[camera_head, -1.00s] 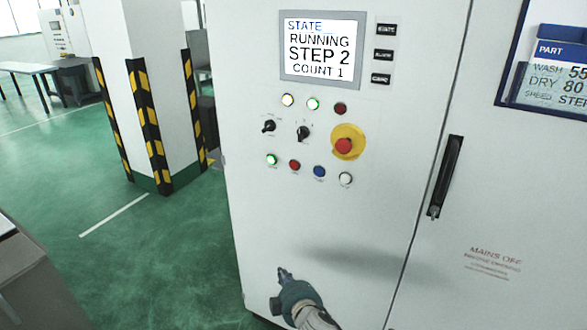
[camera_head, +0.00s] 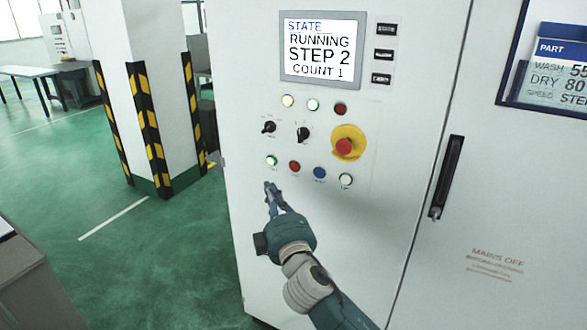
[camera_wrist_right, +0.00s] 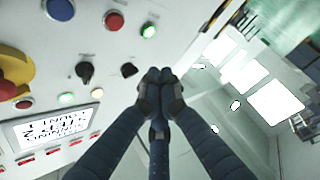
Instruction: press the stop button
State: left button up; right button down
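The control panel has a bottom row of buttons: a lit green one, a red button (camera_head: 294,166), a blue one and a white one. The labels are too small to read, so I take the red one as the stop button. It also shows in the wrist view (camera_wrist_right: 113,20). A larger red mushroom button (camera_head: 344,147) on a yellow plate sits to its upper right. My right gripper (camera_head: 269,188) is just below the green button (camera_head: 271,160), lower left of the red one. In the wrist view its fingertips (camera_wrist_right: 159,76) are together and empty. My left gripper is not in view.
The screen (camera_head: 320,48) reads RUNNING, STEP 2, COUNT 1. Two black rotary knobs (camera_head: 303,134) and several lamps sit above the button row. A black door handle (camera_head: 446,178) is to the right. A striped pillar (camera_head: 150,110) stands behind left, with open green floor.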

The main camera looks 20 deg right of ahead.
aim_at(294, 167)
jog(key=shift+w+d+b, duration=0.1)
jog(key=shift+w+d, duration=0.8)
jog(key=shift+d, duration=0.3)
jog(key=shift+w+d+b, duration=0.15)
jog(key=shift+w+d, duration=0.8)
jog(key=shift+d, duration=0.2)
jog(key=shift+w+d+b, duration=0.1)
jog(key=shift+w+d, duration=0.8)
jog(key=shift+d, duration=0.3)
jog(key=shift+w+d, duration=0.25)
jog(key=shift+d, duration=0.05)
jog(key=shift+w+d, duration=0.25)
jog(key=shift+d, duration=0.1)
jog(key=shift+a, duration=0.1)
jog(key=shift+s+a, duration=0.5)
jog(key=shift+s, duration=0.05)
